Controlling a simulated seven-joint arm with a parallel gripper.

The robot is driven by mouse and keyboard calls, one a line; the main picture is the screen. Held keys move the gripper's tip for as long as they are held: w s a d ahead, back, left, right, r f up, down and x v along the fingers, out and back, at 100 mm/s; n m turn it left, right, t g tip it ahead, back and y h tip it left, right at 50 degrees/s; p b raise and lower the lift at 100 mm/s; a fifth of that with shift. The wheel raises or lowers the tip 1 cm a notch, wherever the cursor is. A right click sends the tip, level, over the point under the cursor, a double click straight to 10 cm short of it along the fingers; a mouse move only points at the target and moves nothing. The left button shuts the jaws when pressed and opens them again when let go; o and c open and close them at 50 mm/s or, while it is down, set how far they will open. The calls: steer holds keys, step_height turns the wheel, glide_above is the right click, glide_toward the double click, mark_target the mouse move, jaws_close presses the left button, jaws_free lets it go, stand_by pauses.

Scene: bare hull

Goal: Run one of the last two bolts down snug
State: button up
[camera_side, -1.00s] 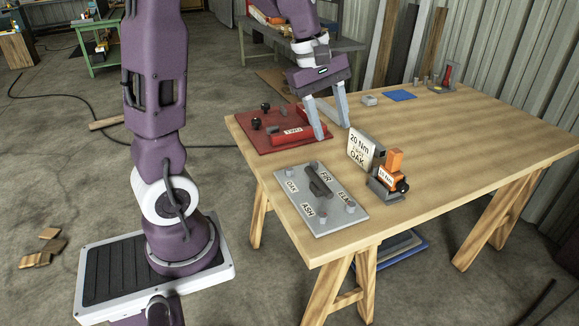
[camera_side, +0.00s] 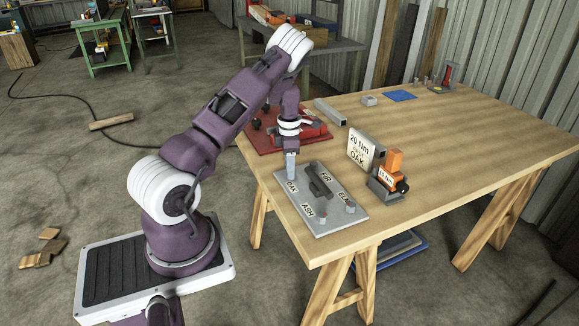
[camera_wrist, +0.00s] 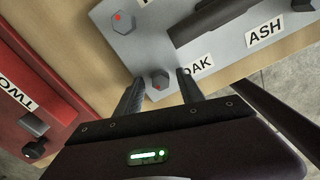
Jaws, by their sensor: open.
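A grey plate (camera_side: 322,226) labelled OAK, FIR, ELM and ASH lies on the table's near-left part. Hex bolts stand at its corners: the ELM bolt (camera_side: 351,206) and the ASH bolt (camera_side: 322,217) show in the side view. My gripper (camera_side: 291,176) points down at the OAK corner and hides that bolt there. In the wrist view the OAK bolt (camera_wrist: 160,79), with a red dot, lies between the tips of my open fingers (camera_wrist: 158,82); contact cannot be told. Another red-dotted bolt (camera_wrist: 122,22) stands at an upper plate corner.
A sign (camera_side: 360,148) reading 20 Nm and OAK stands behind an orange tool (camera_side: 395,160) in a grey holder. A red board (camera_side: 262,142) lies behind my gripper. The table's right side is clear.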

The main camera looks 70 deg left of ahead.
steer(key=shift+c, duration=0.5)
jaws_close()
steer(key=m, duration=1.5)
steer(key=shift+s+m, duration=0.1)
steer(key=shift+m, duration=0.3)
steer(key=m, duration=0.7)
